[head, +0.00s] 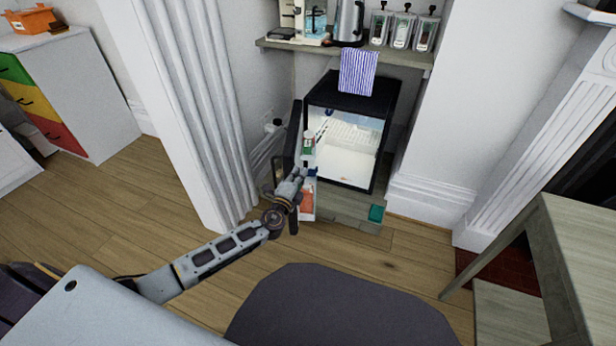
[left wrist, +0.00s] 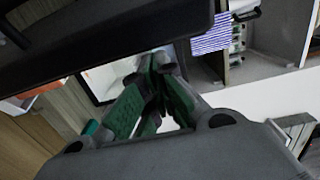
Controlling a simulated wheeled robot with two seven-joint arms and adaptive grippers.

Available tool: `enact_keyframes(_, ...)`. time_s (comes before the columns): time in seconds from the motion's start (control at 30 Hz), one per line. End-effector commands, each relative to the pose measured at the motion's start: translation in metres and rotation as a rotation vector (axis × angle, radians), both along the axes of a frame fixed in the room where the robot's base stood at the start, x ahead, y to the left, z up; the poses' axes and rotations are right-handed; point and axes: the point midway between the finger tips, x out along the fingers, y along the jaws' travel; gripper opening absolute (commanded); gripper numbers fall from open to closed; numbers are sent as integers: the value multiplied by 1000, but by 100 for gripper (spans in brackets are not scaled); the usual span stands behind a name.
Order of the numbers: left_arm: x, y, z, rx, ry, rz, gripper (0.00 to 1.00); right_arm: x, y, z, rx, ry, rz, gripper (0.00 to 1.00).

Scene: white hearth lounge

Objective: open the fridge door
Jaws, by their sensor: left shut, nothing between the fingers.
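The small black fridge (head: 352,92) stands under the wall shelf in the head view, with its lit white interior (head: 345,145) exposed. Its door (head: 296,125) stands open, swung out on the left side, and carries a bottle (head: 308,142) and an orange-and-white item (head: 306,201) on its inner side. My left gripper (head: 298,174) is shut and empty beside the door, overlapping it in the picture; contact cannot be told. In the left wrist view the green-padded fingers (left wrist: 150,100) are close together below a dark bar, probably the door's edge. My right gripper is not in view.
A striped cloth (head: 358,72) hangs over the fridge top from the shelf (head: 395,52). A small green box (head: 376,213) sits by the fridge's base. A fluted white column (head: 190,90) stands close left. A wooden table (head: 580,240) is at right. Floor in front is clear.

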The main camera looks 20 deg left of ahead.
Motion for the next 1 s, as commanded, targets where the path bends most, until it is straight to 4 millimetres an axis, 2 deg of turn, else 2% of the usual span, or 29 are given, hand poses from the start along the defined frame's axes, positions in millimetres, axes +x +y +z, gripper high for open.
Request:
enact_keyframes(0.2,-10,32,-3,2,1,1,0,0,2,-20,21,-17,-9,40)
enact_keyframes(0.4,-16,53,-1,2,0,0,0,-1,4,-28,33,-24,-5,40)
enact_keyframes(1.0,-16,57,1,1,-1,-2,0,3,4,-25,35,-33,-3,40)
